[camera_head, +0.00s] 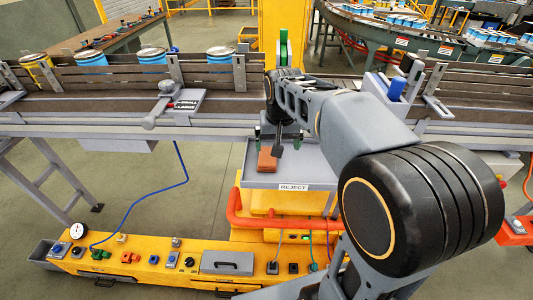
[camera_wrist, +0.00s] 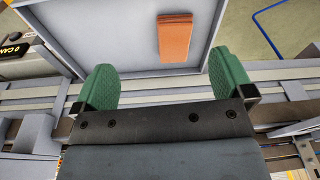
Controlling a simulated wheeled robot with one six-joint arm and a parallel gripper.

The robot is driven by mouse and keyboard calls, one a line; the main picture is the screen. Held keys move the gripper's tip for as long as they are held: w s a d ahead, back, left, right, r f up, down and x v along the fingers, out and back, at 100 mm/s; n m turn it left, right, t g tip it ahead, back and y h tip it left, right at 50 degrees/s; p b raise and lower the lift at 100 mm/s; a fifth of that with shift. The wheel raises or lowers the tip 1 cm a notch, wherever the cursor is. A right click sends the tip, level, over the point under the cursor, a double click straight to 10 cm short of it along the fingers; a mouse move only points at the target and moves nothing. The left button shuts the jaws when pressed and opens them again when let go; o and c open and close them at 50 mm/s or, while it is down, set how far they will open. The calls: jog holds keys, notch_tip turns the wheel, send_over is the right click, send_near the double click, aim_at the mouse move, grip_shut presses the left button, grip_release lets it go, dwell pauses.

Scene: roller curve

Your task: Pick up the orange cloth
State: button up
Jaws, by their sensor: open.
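The orange cloth (camera_head: 267,160) lies folded in a small rectangle on the grey reject tray (camera_head: 250,181). In the wrist view the cloth (camera_wrist: 175,37) lies flat on the tray floor, beyond the fingertips and right of the middle of the gap. My gripper (camera_wrist: 160,85) is open, its two green fingers spread wide with nothing between them. In the head view my gripper (camera_head: 277,140) hangs over the tray's back part, close to the cloth; its lower part is partly hidden by the arm.
The conveyor (camera_head: 120,105) with several blue-banded cans runs behind the tray. Below are an orange-red pipe (camera_head: 270,222) and a yellow control panel (camera_head: 190,262). The tray has raised walls.

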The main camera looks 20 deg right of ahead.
jog(key=w+m+g+p, duration=0.1)
jog(key=w+p, duration=0.1)
jog(key=w, duration=0.6)
send_over(267, 156)
jog(key=shift+g, duration=0.3)
jog(key=f, duration=0.8)
jog(key=shift+w+d, duration=0.25)
jog(key=shift+s+a+f+p, duration=0.1)
jog(key=shift+f+p, duration=0.3)
jog(key=shift+f, duration=1)
jog(key=shift+s+a+f+p, duration=0.1)
jog(key=shift+f+p, duration=0.3)
jog(key=shift+f, duration=0.95)
jog(key=shift+c, duration=0.4)
jog(key=c, duration=0.9)
